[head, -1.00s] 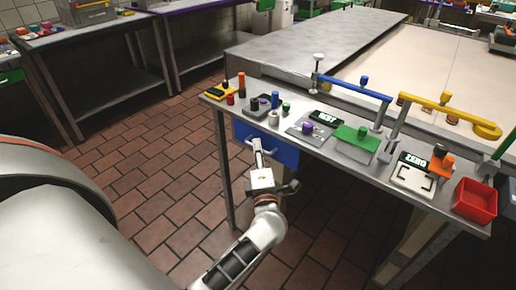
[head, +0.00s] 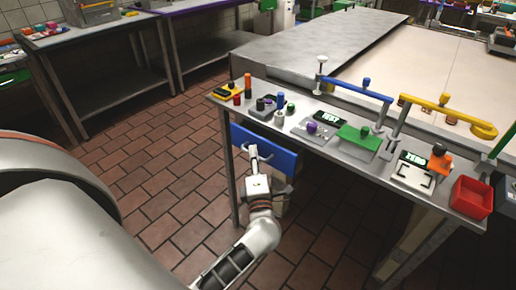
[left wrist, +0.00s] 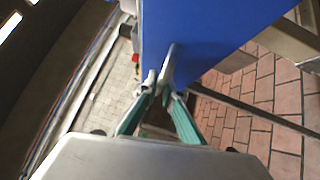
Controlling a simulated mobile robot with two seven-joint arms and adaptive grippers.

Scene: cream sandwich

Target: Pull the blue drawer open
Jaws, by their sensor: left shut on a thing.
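The blue drawer (head: 278,157) is under the left end of the metal worktable (head: 322,154). Its front looks a little out from under the table edge. In the left wrist view the blue drawer front (left wrist: 205,25) fills the upper middle, with a grey handle (left wrist: 170,62) on it. My left gripper (head: 254,152) is at the handle in front of the drawer. In the left wrist view its green-sided fingers (left wrist: 160,93) are closed together on the handle. The drawer's inside is not visible. My right gripper is not in view.
The tabletop holds several small coloured items, a green plate (head: 358,137), a blue bar (head: 352,89), a yellow bar (head: 445,108) and a red bin (head: 471,197). A table leg (head: 231,180) stands left of the drawer. The tiled floor (head: 170,170) left of the table is clear.

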